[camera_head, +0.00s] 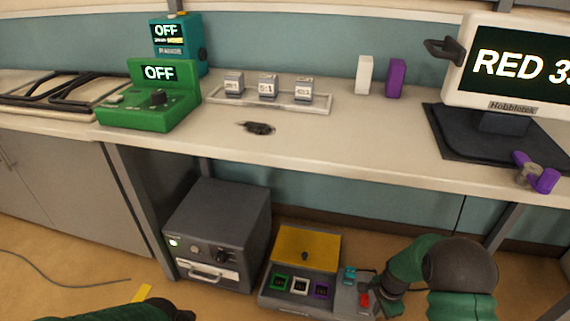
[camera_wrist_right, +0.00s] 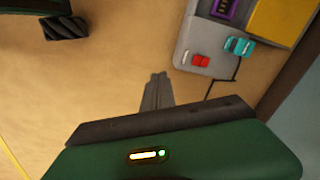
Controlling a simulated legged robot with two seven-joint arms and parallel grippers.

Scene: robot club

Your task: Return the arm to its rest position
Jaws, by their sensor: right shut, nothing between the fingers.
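My right arm comes in at the lower right of the head view, held low in front of the bench. Its gripper (camera_head: 388,302) points down beside the floor control box and is partly cut off by the bottom edge. In the right wrist view the right gripper's fingers (camera_wrist_right: 157,92) are closed together with nothing between them, over bare floor. My left arm shows only as a green and dark piece at the bottom left of the head view. Its gripper's fingers cannot be made out there.
A control box (camera_head: 303,265) with a yellow top and coloured buttons sits on the floor close to my right gripper. A grey machine (camera_head: 222,225) stands under the bench (camera_head: 330,150). The bench holds a green device (camera_head: 150,100), a tray of cubes and a monitor (camera_head: 515,70).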

